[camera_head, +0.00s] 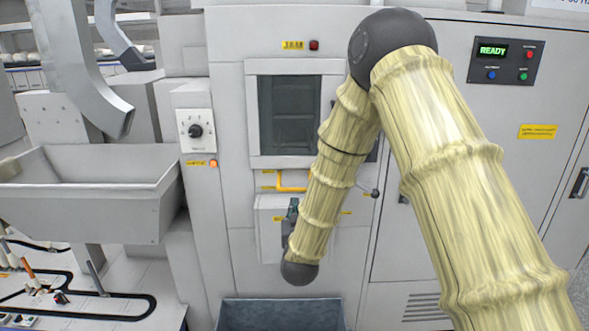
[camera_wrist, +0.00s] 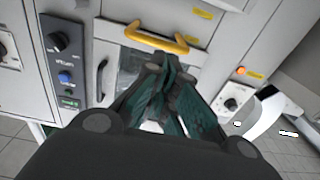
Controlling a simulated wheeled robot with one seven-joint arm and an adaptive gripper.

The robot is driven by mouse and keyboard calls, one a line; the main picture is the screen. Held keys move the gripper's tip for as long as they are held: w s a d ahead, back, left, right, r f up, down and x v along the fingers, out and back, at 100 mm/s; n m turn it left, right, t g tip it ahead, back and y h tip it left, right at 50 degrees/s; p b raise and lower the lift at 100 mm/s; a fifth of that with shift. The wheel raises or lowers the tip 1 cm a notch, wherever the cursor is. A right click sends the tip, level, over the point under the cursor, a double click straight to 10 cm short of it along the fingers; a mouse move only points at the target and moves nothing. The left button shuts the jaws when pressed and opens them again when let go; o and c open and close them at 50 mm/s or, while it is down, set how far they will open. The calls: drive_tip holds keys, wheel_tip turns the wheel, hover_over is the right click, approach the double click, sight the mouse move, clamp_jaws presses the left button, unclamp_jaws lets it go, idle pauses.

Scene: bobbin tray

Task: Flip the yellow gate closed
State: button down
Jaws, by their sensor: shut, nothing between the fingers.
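The yellow gate (camera_head: 291,188) shows in the head view as a bent yellow bar on the machine front, below the dark window. It is partly hidden behind my arm. In the wrist view the yellow bar (camera_wrist: 150,39) lies across the top, just beyond my fingertips. My gripper (camera_head: 293,207) is dark green, mostly hidden by my arm, and sits a little below the bar. In the wrist view my gripper (camera_wrist: 170,70) has its fingers together with nothing between them. A gap seems to remain between fingertips and bar, but contact is hard to judge.
A dark window (camera_head: 289,112) sits above the bar. A knob panel (camera_head: 196,131) is to the left and a READY panel (camera_head: 505,60) to the right. A grey trough (camera_head: 90,205) stands at left. A blue-grey bin (camera_head: 280,314) stands below my arm.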

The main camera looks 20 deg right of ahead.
drive_tip(key=shift+t+h, duration=0.4)
drive_tip(key=shift+h, duration=0.1)
drive_tip(key=r, duration=0.2)
drive_tip(key=w+r, duration=0.1)
drive_tip(key=r, duration=0.2)
drive_tip(key=shift+d+r+p, duration=0.2)
drive_tip(key=shift+r+p, duration=0.1)
drive_tip(key=shift+p, duration=0.05)
drive_tip(key=shift+w, duration=0.1)
drive_tip(key=r+p, duration=0.2)
drive_tip(key=p, duration=0.2)
hover_over(295, 191)
drive_tip(key=shift+s+a+f+p, duration=0.15)
drive_tip(key=shift+f+p, duration=0.15)
drive_tip(key=shift+f, duration=0.45)
drive_tip(key=shift+s+f+p, duration=0.2)
drive_tip(key=shift+f+p, duration=0.1)
drive_tip(key=shift+f, duration=0.45)
drive_tip(key=shift+s+a+f+p, duration=0.15)
drive_tip(key=shift+f+p, duration=0.15)
drive_tip(key=shift+f, duration=0.45)
drive_tip(key=shift+f, duration=0.15)
